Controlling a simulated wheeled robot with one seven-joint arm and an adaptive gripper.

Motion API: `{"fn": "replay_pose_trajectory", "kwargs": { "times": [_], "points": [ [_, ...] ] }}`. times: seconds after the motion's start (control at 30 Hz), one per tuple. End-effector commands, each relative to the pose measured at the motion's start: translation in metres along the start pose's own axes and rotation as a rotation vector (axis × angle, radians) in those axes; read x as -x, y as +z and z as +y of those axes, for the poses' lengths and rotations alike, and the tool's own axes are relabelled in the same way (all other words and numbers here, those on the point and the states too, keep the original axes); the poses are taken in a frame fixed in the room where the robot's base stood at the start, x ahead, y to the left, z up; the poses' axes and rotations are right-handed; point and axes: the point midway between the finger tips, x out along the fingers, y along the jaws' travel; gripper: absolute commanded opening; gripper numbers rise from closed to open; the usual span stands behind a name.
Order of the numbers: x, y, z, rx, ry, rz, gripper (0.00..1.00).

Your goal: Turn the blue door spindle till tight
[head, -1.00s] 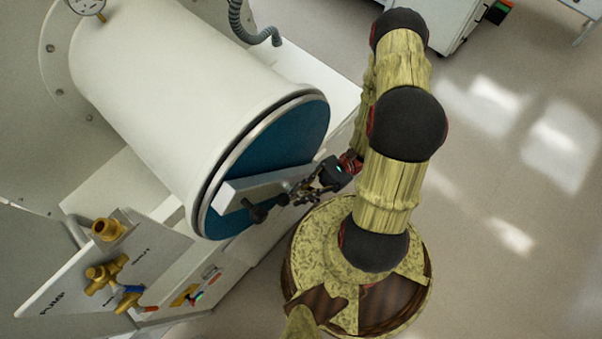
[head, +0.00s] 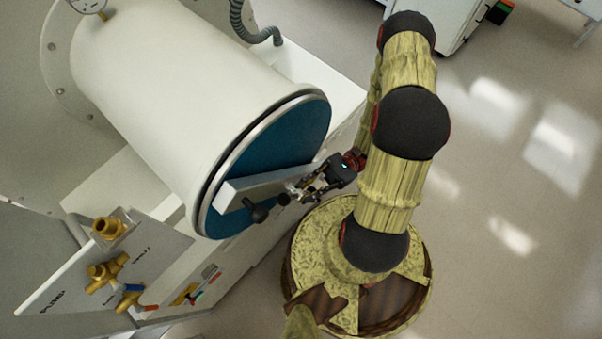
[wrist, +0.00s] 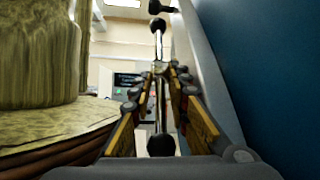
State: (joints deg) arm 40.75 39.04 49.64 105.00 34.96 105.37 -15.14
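The blue door (head: 290,135) closes the end of a white cylindrical chamber (head: 160,80); it also fills the right of the wrist view (wrist: 280,60). A pale grey bar (head: 262,184) crosses it. The spindle's metal handle with black ball knobs (head: 258,212) stands off this bar, partly hidden by my gripper. My gripper (head: 298,190) is at the handle, in front of the door. In the wrist view its fingers (wrist: 161,78) stand apart on either side of the metal rod (wrist: 158,95), with a knob between them. Contact with the rod cannot be made out.
A panel with brass valves (head: 105,270) juts out at lower left. A grey hose (head: 245,25) hangs behind the chamber. A white cabinet (head: 450,20) stands at the top. The floor (head: 500,200) to the right is clear.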

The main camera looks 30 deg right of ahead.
Motion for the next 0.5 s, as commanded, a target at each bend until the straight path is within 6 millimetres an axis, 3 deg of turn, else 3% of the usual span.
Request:
{"fn": "replay_pose_trajectory", "kwargs": {
  "times": [0.3, 0.5],
  "points": [
    [0.066, -0.001, 0.0, 0.002, -0.001, 0.001, 0.17],
    [0.091, -0.001, 0.0, 0.0, 0.0, 0.001, 0.17]
  ]
}}
